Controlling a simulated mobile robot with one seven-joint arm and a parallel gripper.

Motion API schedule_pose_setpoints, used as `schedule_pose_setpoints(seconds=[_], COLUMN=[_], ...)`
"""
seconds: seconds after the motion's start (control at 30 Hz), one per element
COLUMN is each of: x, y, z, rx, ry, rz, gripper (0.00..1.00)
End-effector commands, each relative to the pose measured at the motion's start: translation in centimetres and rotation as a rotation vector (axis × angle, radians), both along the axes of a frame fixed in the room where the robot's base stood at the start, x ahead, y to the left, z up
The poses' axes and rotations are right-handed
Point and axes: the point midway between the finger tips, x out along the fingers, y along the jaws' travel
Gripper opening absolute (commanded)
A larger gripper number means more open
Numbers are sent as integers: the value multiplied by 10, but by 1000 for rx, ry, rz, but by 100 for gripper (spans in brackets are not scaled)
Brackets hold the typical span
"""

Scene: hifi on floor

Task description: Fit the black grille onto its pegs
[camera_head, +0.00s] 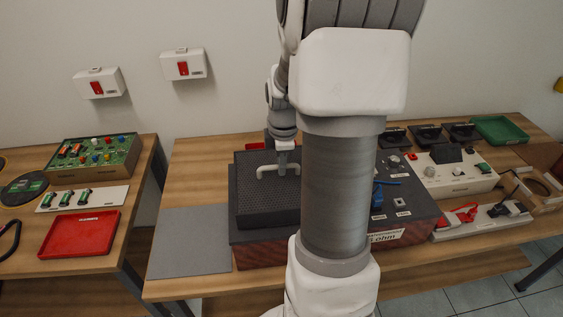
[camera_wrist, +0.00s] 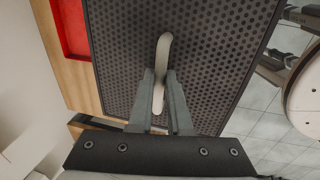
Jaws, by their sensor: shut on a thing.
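The black grille (camera_head: 255,209) is a dark perforated panel over the left part of a dark box-shaped unit with wood-coloured sides (camera_head: 262,255). A pale curved handle (camera_head: 268,172) stands on it. In the wrist view the grille (camera_wrist: 215,50) fills the middle, with the handle (camera_wrist: 164,52) rising from it. My gripper (camera_head: 283,166) is shut on the handle; its two grey fingers (camera_wrist: 161,78) flank the handle in the wrist view. The grille looks slightly above or on the unit; I cannot tell which. The pegs are hidden, and my arm covers the middle of the unit.
A grey mat (camera_head: 190,243) lies bare to the left of the unit. A red tray (camera_head: 80,234) is on the left table, across a gap. A white panel (camera_head: 450,172) and a power strip (camera_head: 482,217) stand right. A green tray (camera_head: 499,130) is at back right.

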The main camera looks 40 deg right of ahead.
Motion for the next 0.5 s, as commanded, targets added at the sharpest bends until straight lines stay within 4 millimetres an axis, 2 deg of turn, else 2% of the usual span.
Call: schedule_pose_setpoints(seconds=[0.23,0.5], x=[0,0], y=[0,0], z=[-10,-10], rx=[-1,-1], ry=[-1,-1], rz=[0,0], gripper=[0,0])
